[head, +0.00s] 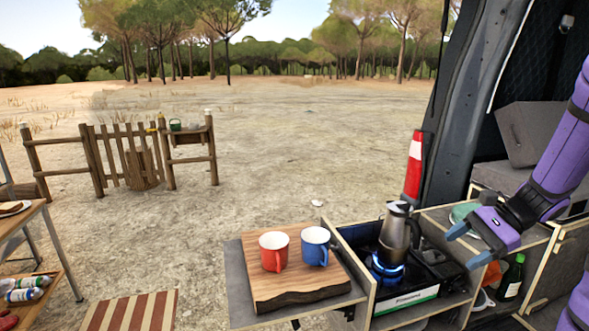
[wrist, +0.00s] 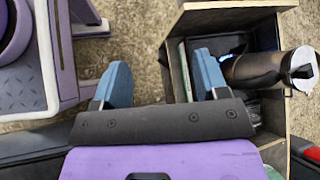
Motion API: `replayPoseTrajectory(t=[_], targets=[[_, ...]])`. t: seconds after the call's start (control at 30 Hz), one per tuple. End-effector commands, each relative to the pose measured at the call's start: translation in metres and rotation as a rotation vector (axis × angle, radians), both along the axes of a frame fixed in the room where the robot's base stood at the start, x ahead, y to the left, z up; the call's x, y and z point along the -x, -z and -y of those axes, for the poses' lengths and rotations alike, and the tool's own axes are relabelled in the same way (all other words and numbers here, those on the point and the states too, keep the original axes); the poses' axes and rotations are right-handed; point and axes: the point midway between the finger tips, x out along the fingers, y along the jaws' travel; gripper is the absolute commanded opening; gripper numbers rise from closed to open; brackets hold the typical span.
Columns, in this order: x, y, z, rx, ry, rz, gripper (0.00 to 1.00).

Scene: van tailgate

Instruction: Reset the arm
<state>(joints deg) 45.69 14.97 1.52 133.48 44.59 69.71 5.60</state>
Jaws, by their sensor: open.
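My gripper (head: 468,243) is open and empty at the right of the head view, on my purple arm, with its blue fingers pointing left. It hangs over the van's wooden drawer unit, to the right of a moka-style metal pot (head: 396,230). The pot stands on a camp stove (head: 388,270) with a blue flame showing under it. In the wrist view my gripper (wrist: 160,72) has its two blue fingers wide apart with nothing between them. The pot (wrist: 270,70) lies to the right of the fingers there.
A red mug (head: 273,252) and a blue mug (head: 316,246) stand on a wooden board (head: 297,285) left of the stove. A green bottle (head: 511,278) sits in the drawer unit below my gripper. A table (head: 22,222) is at far left. Open ground lies beyond.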

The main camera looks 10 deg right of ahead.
Motion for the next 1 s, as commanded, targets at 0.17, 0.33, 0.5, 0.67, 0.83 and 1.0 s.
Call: replayPoseTrajectory(t=[0.17, 0.33, 0.5, 0.67, 0.83, 1.0], targets=[[0.009, -0.035, -0.040, 0.180, -0.207, 0.072, 0.67], [0.023, -0.062, -0.072, 0.348, -0.391, 0.151, 0.67], [0.041, -0.088, -0.100, 0.513, -0.564, 0.248, 0.67], [0.061, -0.110, -0.120, 0.668, -0.717, 0.354, 0.67], [0.083, -0.132, -0.138, 0.830, -0.864, 0.481, 0.67], [0.105, -0.151, -0.150, 0.984, -0.989, 0.620, 0.67]])
